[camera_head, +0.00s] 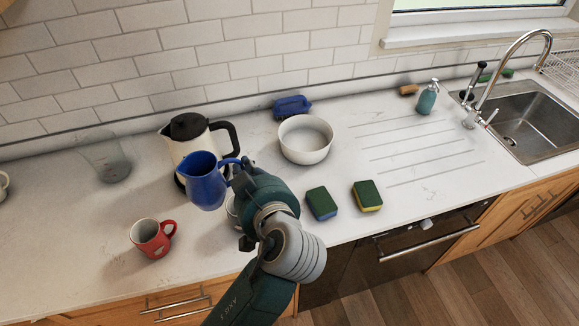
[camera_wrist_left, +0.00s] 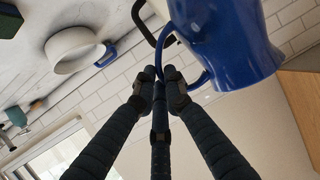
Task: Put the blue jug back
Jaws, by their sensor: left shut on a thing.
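The blue jug (camera_head: 207,188) is in front of the white kettle in the head view. My left gripper (camera_head: 240,178) is shut on the jug's handle, on the jug's right side. The jug looks held up off the counter, roughly upright, though the gap beneath it is hard to judge. In the left wrist view, the fingers (camera_wrist_left: 165,82) close on the handle of the jug (camera_wrist_left: 228,45), which fills the top right. My right gripper is in neither view.
A white kettle (camera_head: 182,150) with black lid stands behind the jug. A red mug (camera_head: 151,238) is at front left, a clear beaker (camera_head: 106,160) at back left. A white pot (camera_head: 305,151) and sponges (camera_head: 321,203) are to the right. The ribbed drainboard (camera_head: 415,155) is mostly clear.

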